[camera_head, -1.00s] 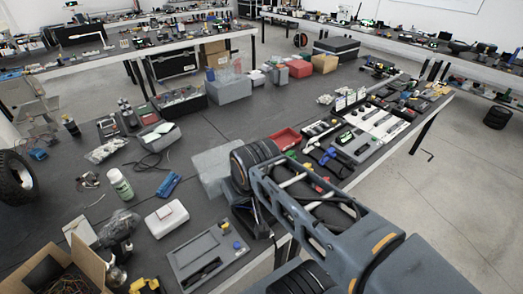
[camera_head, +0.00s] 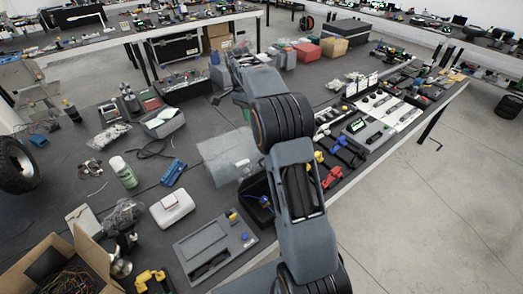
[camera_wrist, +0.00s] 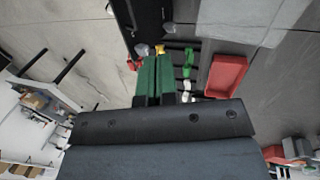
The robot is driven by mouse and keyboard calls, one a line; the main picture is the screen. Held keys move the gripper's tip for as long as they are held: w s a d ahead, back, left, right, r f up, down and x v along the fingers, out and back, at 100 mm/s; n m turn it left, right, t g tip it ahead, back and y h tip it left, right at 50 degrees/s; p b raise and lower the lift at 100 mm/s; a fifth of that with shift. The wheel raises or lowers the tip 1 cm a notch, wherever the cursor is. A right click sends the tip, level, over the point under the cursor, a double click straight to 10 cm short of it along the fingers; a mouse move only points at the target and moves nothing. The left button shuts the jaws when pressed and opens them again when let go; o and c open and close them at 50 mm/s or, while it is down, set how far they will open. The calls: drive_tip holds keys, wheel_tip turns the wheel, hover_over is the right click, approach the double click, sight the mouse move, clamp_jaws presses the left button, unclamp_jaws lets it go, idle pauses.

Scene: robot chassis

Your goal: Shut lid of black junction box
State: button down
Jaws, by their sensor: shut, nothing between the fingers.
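The black junction box (camera_head: 255,195) stands open-topped at the near table edge in the head view, left of my arm, with a blue part visible inside. A light grey panel or box (camera_head: 226,152) is directly behind it; I cannot tell whether it is joined to it. The arm partly hides the box. My gripper (camera_wrist: 157,60) shows in the wrist view with its green fingers together, holding nothing. A dark panel (camera_wrist: 147,18) lies beyond the fingertips; I cannot tell whether it is the box or its lid. The fingertips are not clear in the head view.
A white box (camera_head: 171,209), grey switch panel (camera_head: 215,250) and green-white bottle (camera_head: 123,172) stand on the left. A red tray (camera_wrist: 226,76) is right of the fingers in the wrist view. Tools and boards crowd the table's right side; its edge runs along the front.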

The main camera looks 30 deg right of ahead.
drive_tip(key=s+d+f+p, duration=0.1)
drive_tip(key=s+f+p, duration=0.1)
drive_tip(key=s+f, duration=0.4)
drive_tip(key=shift+d+f+m, duration=0.3)
drive_tip(key=shift+d+f, duration=0.1)
drive_tip(key=shift+f, duration=2.25)
drive_tip(key=shift+a, duration=0.15)
drive_tip(key=shift+s, duration=0.1)
